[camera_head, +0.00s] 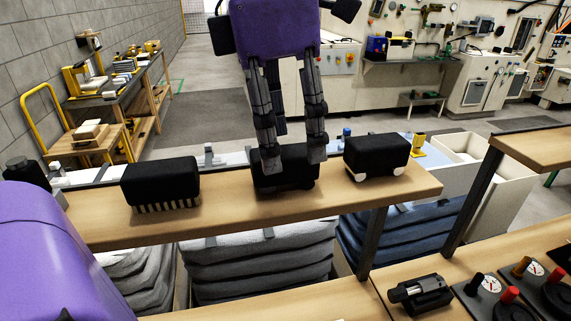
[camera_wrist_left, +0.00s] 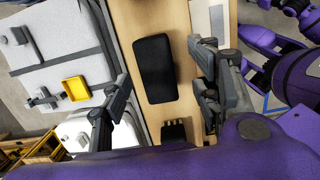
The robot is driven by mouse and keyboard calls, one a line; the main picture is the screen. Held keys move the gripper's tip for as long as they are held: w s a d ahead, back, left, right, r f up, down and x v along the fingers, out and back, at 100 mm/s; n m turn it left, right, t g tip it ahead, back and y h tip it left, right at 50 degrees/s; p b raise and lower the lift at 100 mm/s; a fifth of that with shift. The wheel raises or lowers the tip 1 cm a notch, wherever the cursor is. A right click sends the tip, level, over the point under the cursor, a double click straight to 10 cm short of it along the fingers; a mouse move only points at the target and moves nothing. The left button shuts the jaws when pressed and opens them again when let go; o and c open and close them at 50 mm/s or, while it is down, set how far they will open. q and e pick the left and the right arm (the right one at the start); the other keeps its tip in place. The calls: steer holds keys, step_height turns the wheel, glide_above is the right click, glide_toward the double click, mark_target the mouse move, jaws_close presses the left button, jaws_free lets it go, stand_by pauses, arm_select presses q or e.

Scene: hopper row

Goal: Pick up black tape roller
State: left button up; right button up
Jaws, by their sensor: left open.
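Several black blocks stand in a row on the wooden shelf. The middle black block (camera_head: 290,178), which I take for the black tape roller, has dark rounded parts at its underside. It also shows in the left wrist view (camera_wrist_left: 154,68) as a plain black rectangle. My left gripper (camera_head: 292,158) points down over it, fingers open and apart, hiding part of its top and far side. In the left wrist view the open fingers (camera_wrist_left: 155,100) lie on either side of the shelf strip. I cannot tell whether a finger touches the block. My right gripper is not clearly seen.
A black brush (camera_head: 160,183) with pale bristles stands left on the shelf (camera_head: 225,205); a black block with white wheels (camera_head: 376,156) stands close on the right. Folded grey cloths (camera_head: 262,265) lie beneath. A post (camera_head: 371,243) supports the shelf. Knobs and gauges fill the front right.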

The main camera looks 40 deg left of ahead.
mark_target(284, 152)
arm_select(q)
steer(key=shift+w+a+f, duration=0.1)
steer(key=shift+a+f, duration=0.05)
steer(key=shift+f, duration=0.5)
steer(key=shift+a+f, duration=0.1)
steer(key=shift+f, duration=0.5)
steer(key=shift+w+d+f, duration=0.1)
steer(key=shift+f, duration=0.35)
steer(key=shift+f, duration=0.3)
steer(key=c, duration=1.4)
